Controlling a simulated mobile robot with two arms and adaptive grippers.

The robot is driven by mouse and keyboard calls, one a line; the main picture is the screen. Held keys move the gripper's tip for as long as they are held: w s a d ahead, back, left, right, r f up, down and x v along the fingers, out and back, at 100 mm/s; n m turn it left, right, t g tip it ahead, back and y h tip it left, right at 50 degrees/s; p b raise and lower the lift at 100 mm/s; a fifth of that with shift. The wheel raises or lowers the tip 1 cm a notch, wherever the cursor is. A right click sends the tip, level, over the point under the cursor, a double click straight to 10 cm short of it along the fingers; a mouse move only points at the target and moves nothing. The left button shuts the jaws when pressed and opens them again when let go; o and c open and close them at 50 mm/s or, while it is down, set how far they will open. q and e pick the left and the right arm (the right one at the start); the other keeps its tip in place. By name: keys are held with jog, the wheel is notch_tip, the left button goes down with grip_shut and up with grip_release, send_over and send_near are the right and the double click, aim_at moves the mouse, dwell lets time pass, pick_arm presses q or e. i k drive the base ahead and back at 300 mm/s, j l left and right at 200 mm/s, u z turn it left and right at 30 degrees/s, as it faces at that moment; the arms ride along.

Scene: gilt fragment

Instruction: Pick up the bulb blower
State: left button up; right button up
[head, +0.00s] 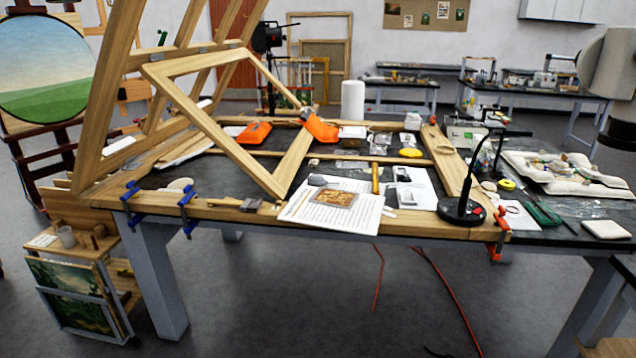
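I cannot pick out a bulb blower with certainty. A small dark grey lump (317,180) lies at the upper left of the printed sheets (318,217) near the table's front edge; it is too small to tell what it is. A pale rounded item (180,184) lies near the left front rail, also unclear. Neither of my grippers can be made out in the head view.
The work table (232,177) carries a tilted wooden frame (215,145), orange clamps (318,127), a white roll (352,100) and a black desk lamp (462,210). Blue clamps (187,214) grip the front left edge.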

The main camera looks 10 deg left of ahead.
aim_at(317, 184)
jog(key=i+l, duration=0.7)
jog(key=i, duration=0.15)
jog(key=j+u, duration=0.05)
